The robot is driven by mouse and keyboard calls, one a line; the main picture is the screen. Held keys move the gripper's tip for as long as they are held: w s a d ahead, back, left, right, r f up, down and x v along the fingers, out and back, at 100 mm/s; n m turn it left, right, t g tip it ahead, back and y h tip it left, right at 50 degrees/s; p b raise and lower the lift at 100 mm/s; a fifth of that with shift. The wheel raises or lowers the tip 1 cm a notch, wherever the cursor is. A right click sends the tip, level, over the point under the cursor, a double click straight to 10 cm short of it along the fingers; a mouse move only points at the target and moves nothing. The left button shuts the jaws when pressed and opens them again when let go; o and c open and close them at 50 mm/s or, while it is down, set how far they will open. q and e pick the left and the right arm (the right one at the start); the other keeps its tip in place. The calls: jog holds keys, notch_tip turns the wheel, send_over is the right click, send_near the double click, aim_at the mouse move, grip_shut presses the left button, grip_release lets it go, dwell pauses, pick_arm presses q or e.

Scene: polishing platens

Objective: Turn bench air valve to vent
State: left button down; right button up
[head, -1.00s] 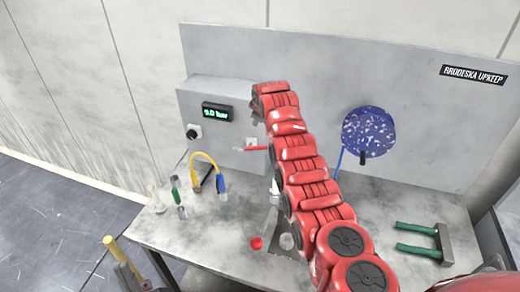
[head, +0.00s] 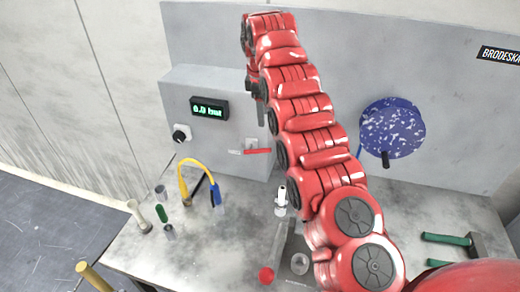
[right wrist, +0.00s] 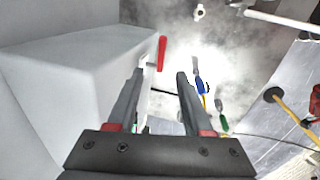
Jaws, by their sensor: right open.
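The air valve's red lever (head: 257,151) lies roughly level on the front of the grey bench box (head: 215,150), by a pale plate and a small label too small to read. The display (head: 209,108) above it appears to read 0.0 bar. My right gripper (head: 261,118) hangs above the lever, mostly hidden behind my red arm. In the right wrist view the lever (right wrist: 162,52) shows just beyond the open, empty fingers (right wrist: 160,73), apart from them. My left gripper is not in view.
A black knob (head: 181,134) sits left on the box. A yellow hose (head: 184,172) with a blue end and small cylinders stand on the bench (head: 130,250). A blue speckled disc (head: 392,128) is on the back panel. A green-handled tool (head: 447,239) lies right.

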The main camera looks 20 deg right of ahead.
jog(key=b, duration=0.3)
send_near(265, 150)
jog(key=f+p, duration=0.1)
jog(key=f, duration=0.1)
jog(key=w+f+p, duration=0.1)
jog(key=f, duration=0.2)
jog(key=f+p, duration=0.1)
jog(key=f, duration=0.2)
jog(key=shift+w+d+f+p, duration=0.15)
jog(key=shift+w+d+p, duration=0.1)
jog(key=shift+w+p, duration=0.15)
jog(key=shift+w+d+f, duration=0.1)
jog(key=shift+d+f, duration=0.05)
jog(key=shift+f, duration=0.5)
jog(key=shift+w+d+f+p, duration=0.1)
jog(key=shift+d+f+p, duration=0.05)
jog(key=shift+f+p, duration=0.3)
grip_shut()
